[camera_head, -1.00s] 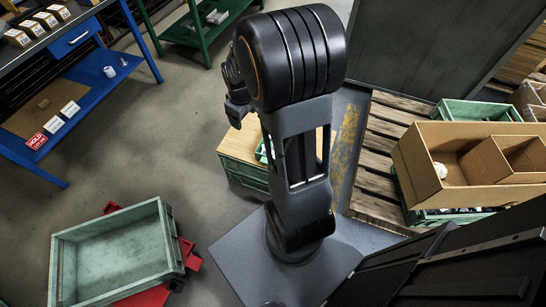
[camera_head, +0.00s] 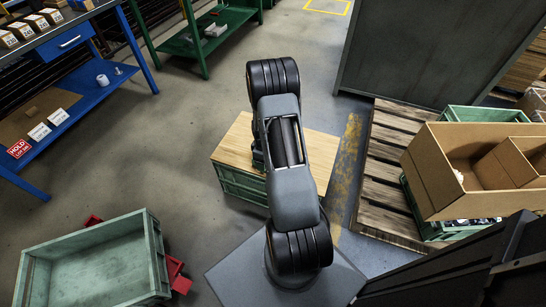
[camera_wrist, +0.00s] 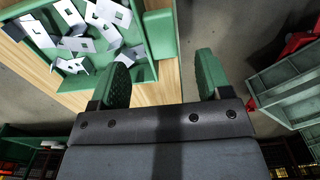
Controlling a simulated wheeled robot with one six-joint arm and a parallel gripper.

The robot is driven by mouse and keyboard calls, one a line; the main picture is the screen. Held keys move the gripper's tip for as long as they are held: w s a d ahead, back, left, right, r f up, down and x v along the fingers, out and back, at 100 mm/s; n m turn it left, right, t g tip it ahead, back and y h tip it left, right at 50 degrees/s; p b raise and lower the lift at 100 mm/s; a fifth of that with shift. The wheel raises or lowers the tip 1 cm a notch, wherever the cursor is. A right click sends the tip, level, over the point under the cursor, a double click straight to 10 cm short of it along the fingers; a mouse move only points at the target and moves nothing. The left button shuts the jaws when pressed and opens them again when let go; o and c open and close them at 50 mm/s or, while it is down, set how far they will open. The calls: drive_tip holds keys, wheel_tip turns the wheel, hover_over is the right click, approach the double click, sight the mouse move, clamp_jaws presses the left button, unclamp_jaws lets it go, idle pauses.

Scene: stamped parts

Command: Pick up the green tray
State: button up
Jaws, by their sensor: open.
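The green tray (camera_wrist: 42,38) shows in the upper left of the wrist view, holding several grey stamped metal parts with square holes. In the head view my arm hides the tray and the gripper.
The wooden top (camera_head: 235,138) lies on a green crate (camera_head: 240,185). A large pale green crate (camera_head: 95,265) on a red base stands at lower left. A cardboard box (camera_head: 430,170) sits over a pallet (camera_head: 390,195) at right. A blue bench (camera_head: 95,95) stands at upper left.

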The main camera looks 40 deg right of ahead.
drive_tip(key=shift+f+b, duration=1.2)
drive_tip(key=shift+f, duration=1.85)
drive_tip(key=c, duration=1.2)
